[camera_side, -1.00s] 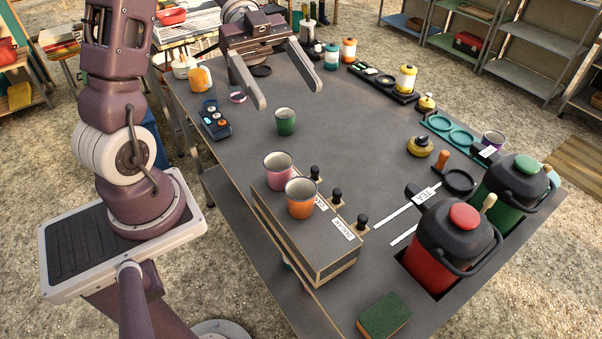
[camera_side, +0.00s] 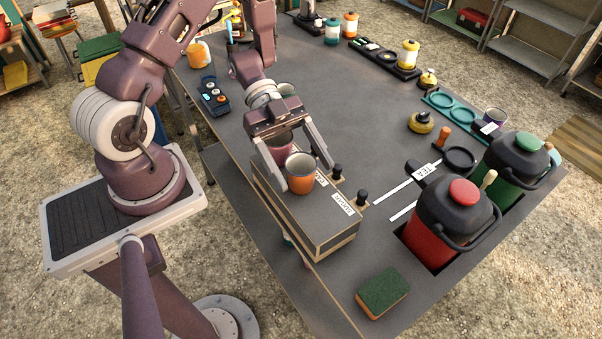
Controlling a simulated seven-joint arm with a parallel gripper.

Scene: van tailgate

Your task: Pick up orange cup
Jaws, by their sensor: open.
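The orange cup (camera_side: 301,177) stands upright on top of the grey wooden-edged box, with its grey inside showing. My gripper (camera_side: 304,176) is open, its two fingers spread to the left and right of the cup at about rim height. The left finger looks close to the cup's left side; whether it touches cannot be told. A pink cup (camera_side: 281,146) stands just behind the orange one, partly hidden by my gripper.
The box (camera_side: 305,220) has black knobs along its right side. A red urn (camera_side: 448,232) and a green urn (camera_side: 514,172) are at the right. A green-topped sponge (camera_side: 383,292) lies at the front.

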